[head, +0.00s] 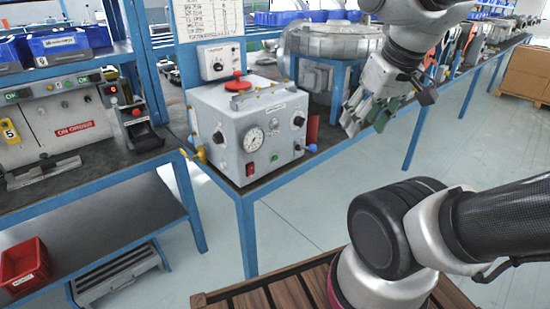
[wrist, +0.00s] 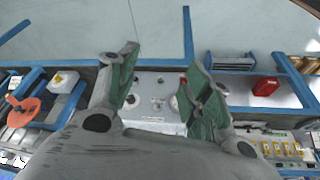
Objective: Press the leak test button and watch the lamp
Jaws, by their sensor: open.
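A grey test box (head: 205,110) stands on the blue-framed bench, its front facing the aisle. I cannot tell which part is the leak test button or which is the lamp; the labels are too small. My gripper (head: 366,122) is open and empty, right of the box and apart from it. In the wrist view my gripper (wrist: 160,62) has its green-padded fingers spread, with the box front and the red switch (wrist: 183,80) between them.
A blue knob (head: 312,147) sticks out at the box's right and a yellow fitting (head: 200,155) at its left. A metal blower housing (head: 335,40) stands behind. A control panel (head: 60,120) is on the left bench. The floor aisle (head: 310,215) is clear.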

